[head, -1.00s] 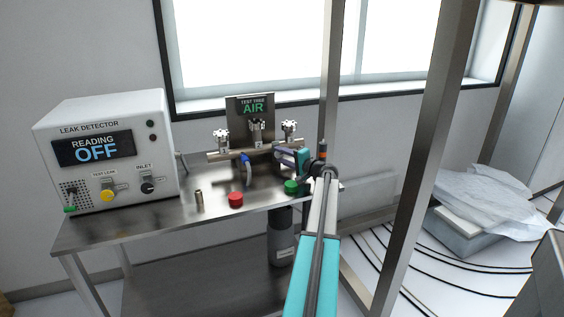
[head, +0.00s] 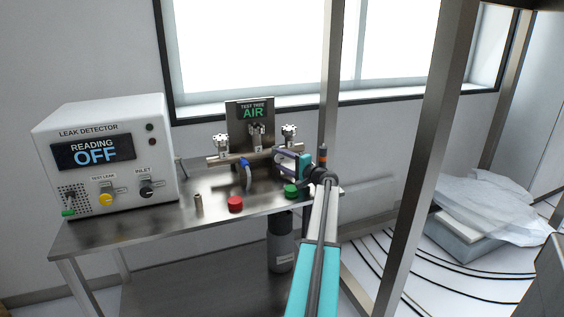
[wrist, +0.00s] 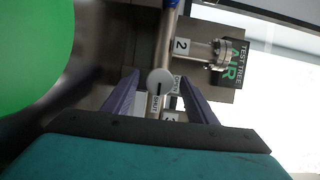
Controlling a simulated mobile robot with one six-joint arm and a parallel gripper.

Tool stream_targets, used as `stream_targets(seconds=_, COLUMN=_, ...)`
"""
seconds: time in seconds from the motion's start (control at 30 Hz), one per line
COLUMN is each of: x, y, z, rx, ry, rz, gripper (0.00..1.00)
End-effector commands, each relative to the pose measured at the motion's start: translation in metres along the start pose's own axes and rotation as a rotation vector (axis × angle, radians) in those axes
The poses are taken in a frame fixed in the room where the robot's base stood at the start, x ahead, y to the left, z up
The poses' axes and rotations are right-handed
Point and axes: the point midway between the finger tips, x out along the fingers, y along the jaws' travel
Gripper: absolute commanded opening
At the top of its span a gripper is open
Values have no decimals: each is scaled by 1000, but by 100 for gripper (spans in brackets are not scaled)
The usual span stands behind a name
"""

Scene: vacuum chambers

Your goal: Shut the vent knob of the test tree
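The test tree is a horizontal metal pipe (head: 226,159) with several silver valves and an upright plate (head: 250,122) reading "TEST TREE AIR". A small round pale knob (wrist: 160,81) with a dark pointer line shows in the wrist view, with "OPEN" and "SHUT" labels beside it. Its line points toward the "SHUT" label. I take it for the vent knob. My gripper (wrist: 157,88) is open, its purple fingers on either side of the knob; contact cannot be told. In the head view my gripper (head: 279,158) is at the right end of the pipe and hides the knob.
A leak detector (head: 112,170) reading "OFF" stands left on the steel bench (head: 130,235). A red cap (head: 235,203), a green cap (head: 291,190) and a small metal cylinder (head: 198,204) are near the front edge. A metal post (head: 415,150) rises right of my arm.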

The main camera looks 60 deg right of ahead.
Motion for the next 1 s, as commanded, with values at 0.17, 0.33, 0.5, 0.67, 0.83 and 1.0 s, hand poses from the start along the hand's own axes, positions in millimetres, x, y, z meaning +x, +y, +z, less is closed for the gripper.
stream_targets(seconds=0.17, x=0, y=0, z=0, rx=-1, ry=-1, rz=0, gripper=52)
stream_targets(seconds=0.33, x=0, y=-6, z=0, rx=-1, ry=-1, rz=-1, gripper=52)
stream_targets(seconds=0.5, x=0, y=-21, z=0, rx=-2, ry=0, rz=-1, gripper=52)
stream_targets(seconds=0.67, x=-5, y=-39, z=3, rx=0, ry=1, rz=-5, gripper=53)
stream_targets(seconds=0.83, x=-18, y=-44, z=15, rx=0, ry=0, rz=-9, gripper=53)
stream_targets(seconds=1.0, x=-31, y=-45, z=26, rx=-1, ry=-1, rz=-8, gripper=52)
